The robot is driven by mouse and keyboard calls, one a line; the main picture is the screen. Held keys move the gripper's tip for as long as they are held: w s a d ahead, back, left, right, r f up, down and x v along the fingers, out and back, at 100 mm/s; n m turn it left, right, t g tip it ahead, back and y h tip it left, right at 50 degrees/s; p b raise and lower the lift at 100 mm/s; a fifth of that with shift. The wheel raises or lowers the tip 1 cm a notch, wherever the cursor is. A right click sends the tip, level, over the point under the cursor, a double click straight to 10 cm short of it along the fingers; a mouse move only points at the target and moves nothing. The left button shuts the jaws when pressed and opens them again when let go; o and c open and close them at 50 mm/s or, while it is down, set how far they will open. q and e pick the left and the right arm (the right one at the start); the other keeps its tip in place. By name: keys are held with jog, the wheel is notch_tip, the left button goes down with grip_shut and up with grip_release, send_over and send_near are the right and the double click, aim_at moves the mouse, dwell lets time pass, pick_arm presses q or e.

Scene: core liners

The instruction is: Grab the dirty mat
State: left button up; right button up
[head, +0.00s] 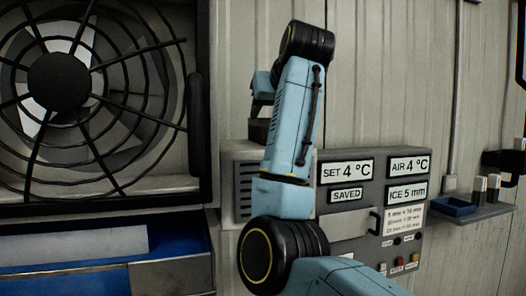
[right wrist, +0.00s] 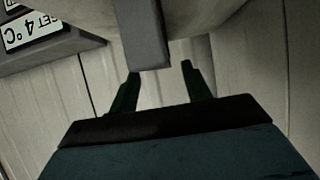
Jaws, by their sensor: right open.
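My right gripper (right wrist: 159,69) is open, with its two dark fingers apart in the right wrist view. A grey upright slab (right wrist: 148,32) shows between and beyond the fingertips; I cannot tell whether it touches them. In the head view my right arm largely hides the gripper. There, a dark block (head: 258,131) stands on a vented grey box (head: 244,180), below my right wrist. It may be the same slab, and may be the dirty mat, but no dirt or mat surface is clear. My left gripper is not in view.
A large caged fan (head: 58,82) fills the left. Below it a pale sheet (head: 75,247) lies in a blue tray (head: 182,245). A control panel (head: 345,222) adjoins the vented box. A shelf (head: 480,212) with a small blue tray (head: 453,206) is at right.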

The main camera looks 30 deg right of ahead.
jog(key=p+x, duration=0.1)
jog(key=x, duration=0.1)
jog(key=shift+w, duration=0.4)
jog(key=shift+w+d+f, duration=0.1)
jog(key=shift+w+f, duration=0.2)
jog(key=shift+w, duration=0.05)
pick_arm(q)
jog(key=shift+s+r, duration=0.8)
pick_arm(e)
grip_shut()
